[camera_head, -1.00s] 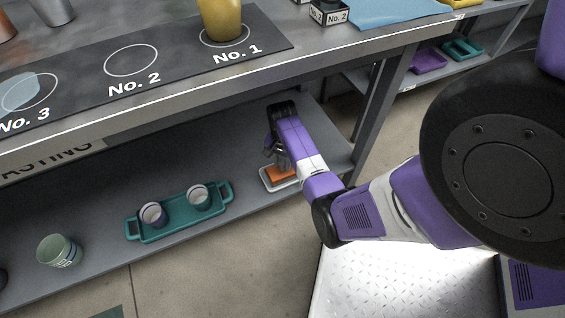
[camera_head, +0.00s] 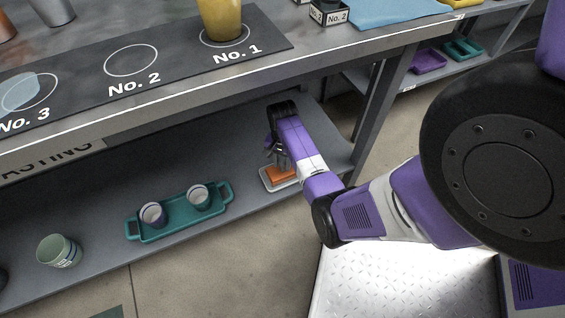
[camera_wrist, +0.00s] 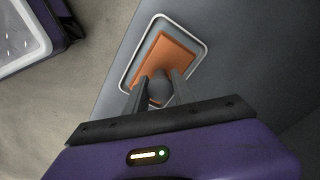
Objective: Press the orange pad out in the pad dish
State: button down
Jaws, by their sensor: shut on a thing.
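The orange pad (camera_wrist: 164,59) lies flat in the pad dish (camera_wrist: 205,45), a shallow white-rimmed tray on the lower shelf. The pad also shows in the head view (camera_head: 279,175), partly behind my arm, with the dish rim (camera_head: 283,188) around it. My gripper (camera_wrist: 158,84) is over the near end of the pad. Its two fingers are closed on a grey rounded thing (camera_wrist: 158,91) at that end. I cannot tell whether this is part of the pad or separate, and the exact contact with the pad is hidden.
A teal tray (camera_head: 180,232) with two cups stands left of the dish on the lower shelf (camera_head: 95,195). The tabletop edge (camera_head: 200,88) overhangs the shelf, and a table leg (camera_head: 372,125) rises at right.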

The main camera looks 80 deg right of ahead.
jog(key=shift+r+p, duration=3)
jog(key=shift+p, duration=0.2)
